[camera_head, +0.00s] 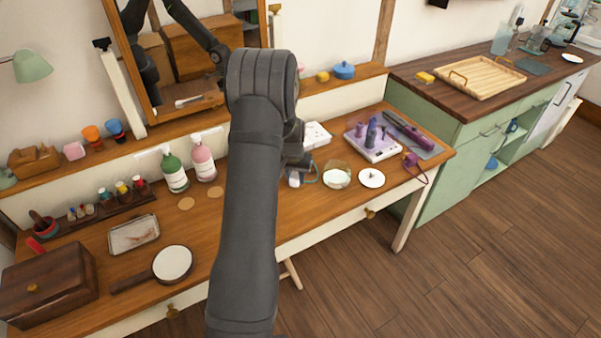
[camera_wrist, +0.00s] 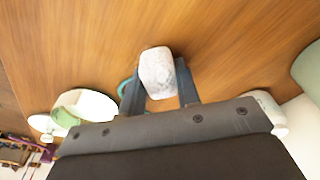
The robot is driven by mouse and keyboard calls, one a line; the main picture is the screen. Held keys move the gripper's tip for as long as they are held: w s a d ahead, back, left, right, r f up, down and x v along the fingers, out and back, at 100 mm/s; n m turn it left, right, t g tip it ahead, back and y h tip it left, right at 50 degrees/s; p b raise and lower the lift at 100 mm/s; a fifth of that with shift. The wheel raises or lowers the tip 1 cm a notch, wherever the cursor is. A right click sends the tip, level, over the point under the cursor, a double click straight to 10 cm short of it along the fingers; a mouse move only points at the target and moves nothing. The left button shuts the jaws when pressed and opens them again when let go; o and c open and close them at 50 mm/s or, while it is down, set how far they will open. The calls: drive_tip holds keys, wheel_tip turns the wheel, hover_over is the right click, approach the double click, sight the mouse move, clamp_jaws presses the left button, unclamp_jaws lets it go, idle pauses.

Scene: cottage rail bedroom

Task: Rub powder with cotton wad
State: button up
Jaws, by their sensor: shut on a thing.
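My gripper (camera_wrist: 160,88) is shut on a white, rounded cotton wad (camera_wrist: 156,66), which sits between the two fingertips in the wrist view. In the head view my gripper is partly hidden by my arm, and the white wad (camera_head: 294,181) shows at its tip over the wooden table. I cannot tell whether the wad touches the tabletop. A pale green open jar with white powder (camera_head: 336,176) stands right of my gripper; it also shows at left in the wrist view (camera_wrist: 88,105). A round white lid (camera_head: 371,178) lies right of the jar.
A purple-and-white device (camera_head: 372,142) stands behind the lid. Green (camera_head: 174,170) and pink (camera_head: 202,158) bottles stand left of my arm. A round hand mirror (camera_head: 172,264), a tray (camera_head: 133,234) and a wooden box (camera_head: 48,284) are farther left. Bare tabletop lies near the bottles.

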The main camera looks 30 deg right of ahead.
drive_tip(key=shift+a, duration=0.55)
drive_tip(key=shift+d+f, duration=0.1)
drive_tip(key=shift+d, duration=0.85)
drive_tip(key=shift+d+r, duration=0.2)
drive_tip(key=shift+d, duration=0.9)
drive_tip(key=shift+d+r, duration=0.1)
wheel_tip(320, 180, up, 8)
